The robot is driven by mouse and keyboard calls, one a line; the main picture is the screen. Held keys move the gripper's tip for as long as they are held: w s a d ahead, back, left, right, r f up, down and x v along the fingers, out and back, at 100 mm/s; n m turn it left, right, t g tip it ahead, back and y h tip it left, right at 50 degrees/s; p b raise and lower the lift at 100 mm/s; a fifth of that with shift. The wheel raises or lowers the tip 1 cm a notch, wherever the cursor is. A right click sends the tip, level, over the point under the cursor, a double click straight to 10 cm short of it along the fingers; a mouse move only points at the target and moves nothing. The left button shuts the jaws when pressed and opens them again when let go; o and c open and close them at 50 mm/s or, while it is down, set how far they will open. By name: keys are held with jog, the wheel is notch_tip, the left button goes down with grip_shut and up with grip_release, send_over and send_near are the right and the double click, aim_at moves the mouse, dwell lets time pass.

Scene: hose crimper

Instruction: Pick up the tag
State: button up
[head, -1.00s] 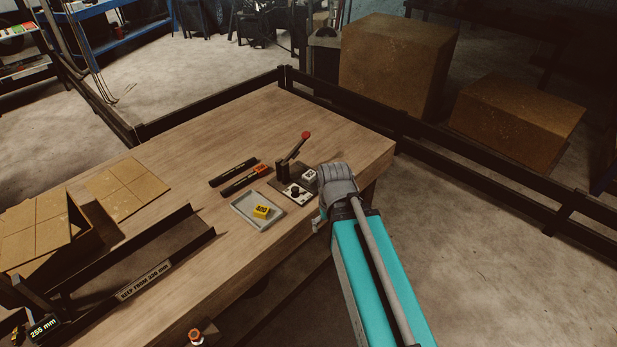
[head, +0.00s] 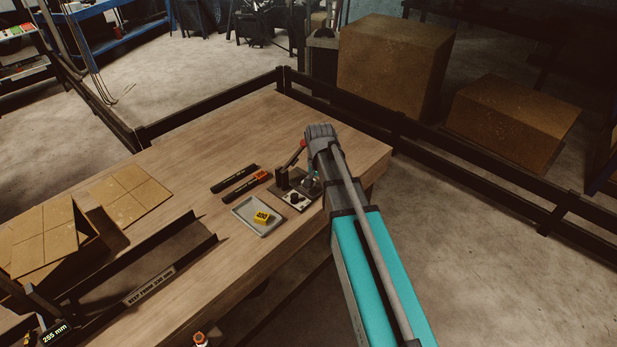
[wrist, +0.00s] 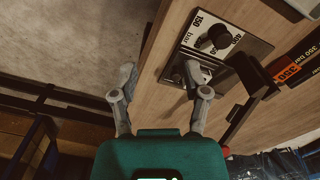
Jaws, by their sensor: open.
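My gripper (wrist: 160,75) is open and empty. A yellow tag (head: 262,217) marked 400 lies in a grey tray (head: 240,210). An orange tag (head: 260,174) sits on a black strip.
The crimper's black lever (wrist: 252,76) stands close beside my gripper; its red knob (head: 302,144) is next to my wrist. A black dial knob (wrist: 219,36) is on the plate. A trough (head: 150,275) and boxes (head: 45,240) are at left. The table's back is clear.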

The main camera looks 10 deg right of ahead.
jog(key=w+r+m+p, duration=0.3)
jog(key=w+r+m, duration=0.1)
jog(key=w, duration=0.8)
jog(key=shift+w+d+m, duration=0.2)
jog(key=shift+w+m, duration=0.15)
jog(key=shift+m, duration=0.05)
notch_tip(320, 180, down, 8)
jog(key=b, duration=0.8)
jog(key=shift+f, duration=0.25)
jog(key=shift+f+b, duration=2.6)
jog(key=shift+b, duration=0.25)
jog(key=c, duration=0.5)
jog(key=shift+o, duration=0.2)
